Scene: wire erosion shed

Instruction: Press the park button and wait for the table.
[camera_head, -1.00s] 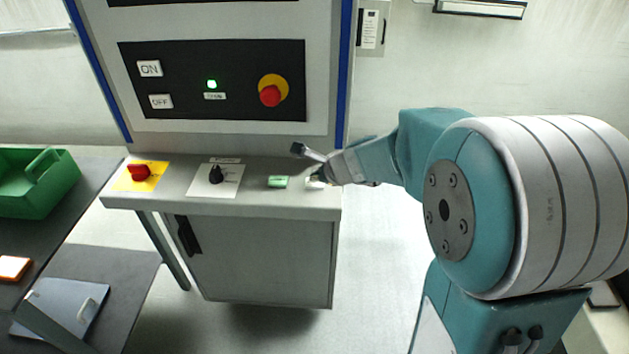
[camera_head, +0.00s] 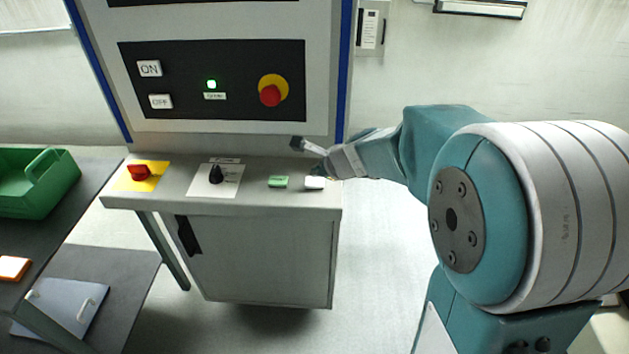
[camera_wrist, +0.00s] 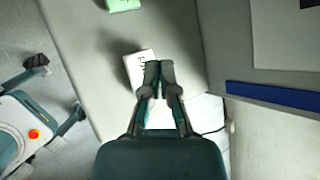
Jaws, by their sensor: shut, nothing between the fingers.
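The park button is a white block (camera_head: 314,183) at the right end of the grey console shelf. In the wrist view the white block (camera_wrist: 138,68) carries dark lettering that is partly hidden and too small to read fully. My gripper (camera_head: 316,166) is shut and empty, close to the white block. In the wrist view my gripper's fingertips (camera_wrist: 159,66) are together and overlap the block's right edge. I cannot tell whether they touch it. A green button (camera_head: 278,182) sits just left of the white one. No machine table shows.
A red button on a yellow plate (camera_head: 139,172) and a black rotary knob (camera_head: 215,174) stand further left on the shelf. The upright panel (camera_head: 230,80) rises behind, with a lit green lamp (camera_head: 211,85) and a red emergency knob (camera_head: 270,95). A green crate (camera_head: 40,200) stands at left.

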